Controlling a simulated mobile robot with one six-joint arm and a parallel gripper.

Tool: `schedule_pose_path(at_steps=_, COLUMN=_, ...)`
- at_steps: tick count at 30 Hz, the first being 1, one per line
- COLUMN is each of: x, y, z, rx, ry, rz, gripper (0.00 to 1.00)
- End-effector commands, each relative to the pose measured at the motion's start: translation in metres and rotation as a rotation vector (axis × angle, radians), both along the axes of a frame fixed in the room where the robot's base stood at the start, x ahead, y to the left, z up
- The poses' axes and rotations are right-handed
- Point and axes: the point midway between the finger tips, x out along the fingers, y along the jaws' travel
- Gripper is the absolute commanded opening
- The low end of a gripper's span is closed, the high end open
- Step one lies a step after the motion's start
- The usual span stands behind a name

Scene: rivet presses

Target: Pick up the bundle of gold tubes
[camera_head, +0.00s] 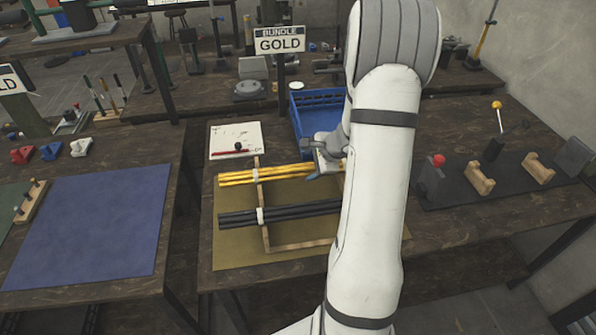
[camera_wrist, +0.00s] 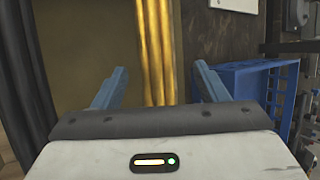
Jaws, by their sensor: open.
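The bundle of gold tubes (camera_head: 236,178) lies across a wooden rack (camera_head: 262,222) on the table, with a pale tie around it near its left part. A bundle of black tubes (camera_head: 240,217) lies parallel to it, nearer to me. My gripper (camera_head: 325,160) is over the right part of the gold bundle, which my arm partly hides. In the wrist view, the gold tubes (camera_wrist: 155,50) run between the two open blue fingers of my gripper (camera_wrist: 160,88), closer to the right finger. Whether the fingers are down beside the tubes or above them I cannot tell.
A blue crate (camera_head: 308,112) stands just behind my gripper. A white sheet with a red-handled tool (camera_head: 236,140) lies behind the rack. A "BUNDLE GOLD" sign (camera_head: 279,41) stands at the back. A press with a red knob (camera_head: 432,178) is right of my arm.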

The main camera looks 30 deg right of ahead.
Motion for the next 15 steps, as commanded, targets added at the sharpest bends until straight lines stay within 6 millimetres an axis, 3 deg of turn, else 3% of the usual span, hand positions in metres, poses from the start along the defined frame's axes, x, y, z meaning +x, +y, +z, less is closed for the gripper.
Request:
schedule_pose_path(at_steps=9, x=0.019, y=0.004, z=-0.035, rx=0.000, ry=0.002, rz=0.002, gripper=0.67)
schedule_pose_path(at_steps=15, x=0.026, y=0.007, z=-0.045, rx=-0.002, ry=0.001, rz=0.001, gripper=0.67)
